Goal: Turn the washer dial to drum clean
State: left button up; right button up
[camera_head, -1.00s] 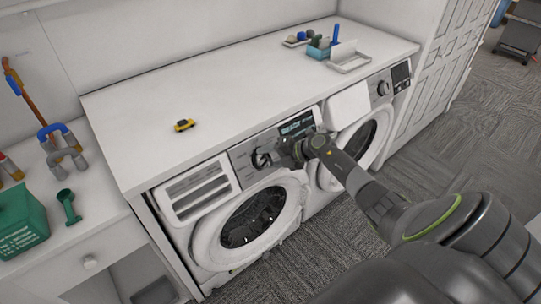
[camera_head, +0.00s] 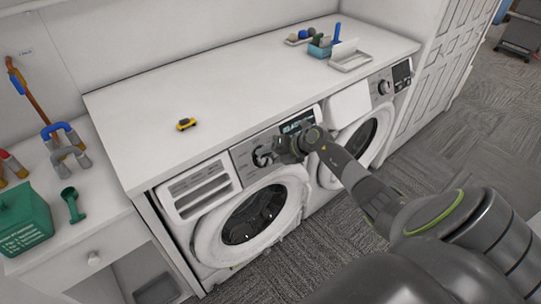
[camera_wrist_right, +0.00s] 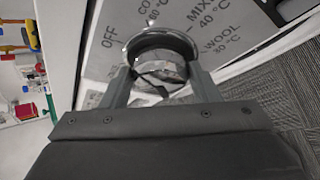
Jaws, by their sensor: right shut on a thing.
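The washer (camera_head: 207,240) is the white front-loader on the left under the counter. Its dial (camera_head: 259,161) sits on the grey panel, between the drawer and the display. My right gripper (camera_head: 267,156) reaches it from the right and hides part of it. In the right wrist view, the silver, shiny dial (camera_wrist_right: 160,48) stands between the two fingers of my right gripper (camera_wrist_right: 160,76), which are shut on it. My left gripper is out of view.
A second front-loading machine (camera_head: 372,135) stands to the right. A green basket (camera_head: 22,222) is on the left cabinet. The carpet in front is clear.

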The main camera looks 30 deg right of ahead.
jog(key=o, duration=1)
jog(key=shift+b+v, duration=1.55)
jog(key=shift+v, duration=7.1)
